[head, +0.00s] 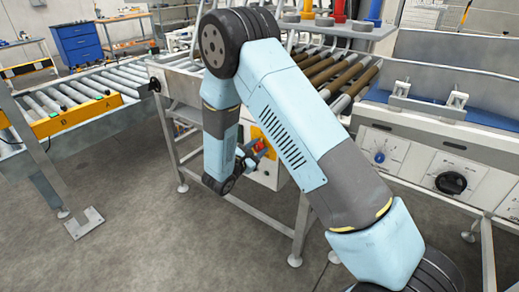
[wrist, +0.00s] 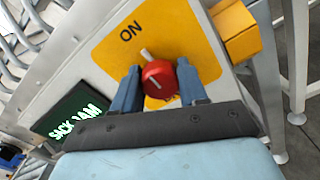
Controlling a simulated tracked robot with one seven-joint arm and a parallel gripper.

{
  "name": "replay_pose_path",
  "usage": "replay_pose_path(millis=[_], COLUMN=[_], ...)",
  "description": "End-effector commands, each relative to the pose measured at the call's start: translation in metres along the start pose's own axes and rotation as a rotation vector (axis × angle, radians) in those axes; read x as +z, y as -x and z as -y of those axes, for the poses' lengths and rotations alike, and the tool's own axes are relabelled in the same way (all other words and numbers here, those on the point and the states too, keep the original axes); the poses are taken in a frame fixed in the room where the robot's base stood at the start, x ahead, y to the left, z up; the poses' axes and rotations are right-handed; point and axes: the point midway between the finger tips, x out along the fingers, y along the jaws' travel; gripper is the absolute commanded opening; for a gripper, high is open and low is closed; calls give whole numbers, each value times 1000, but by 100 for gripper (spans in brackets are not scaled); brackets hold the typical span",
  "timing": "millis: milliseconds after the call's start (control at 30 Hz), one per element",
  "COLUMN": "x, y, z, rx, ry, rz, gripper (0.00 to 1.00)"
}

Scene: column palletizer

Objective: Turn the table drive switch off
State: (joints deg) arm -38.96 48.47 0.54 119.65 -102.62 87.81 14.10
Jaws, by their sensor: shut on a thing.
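The table drive switch is a red round knob (wrist: 160,78) with a white pointer mark, on a yellow plate (wrist: 105,55). The pointer points up and slightly left, towards the printed word ON. A second label below the knob is mostly hidden. In the wrist view my gripper (wrist: 160,85) has its two blue fingers on either side of the knob, shut on it. In the head view my gripper (head: 252,154) is low at the panel under the roller table, and the red knob (head: 260,146) shows small beside it.
A dark display (wrist: 75,115) reading SACK JAM is left of the plate. A yellow box (wrist: 235,32) sticks out at upper right. A roller conveyor (head: 80,92) stands at left. A console with a black dial (head: 451,183) stands at right. Open floor lies between.

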Motion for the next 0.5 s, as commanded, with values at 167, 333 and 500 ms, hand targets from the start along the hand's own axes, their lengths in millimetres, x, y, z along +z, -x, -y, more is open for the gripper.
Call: replay_pose_path(millis=[167, 333, 500], x=[1, 0, 0], y=[-2, -1, 0], z=[4, 3, 2], rx=[-4, -5, -5], ry=[7, 43, 129], rz=[2, 3, 3], gripper=[12, 11, 11])
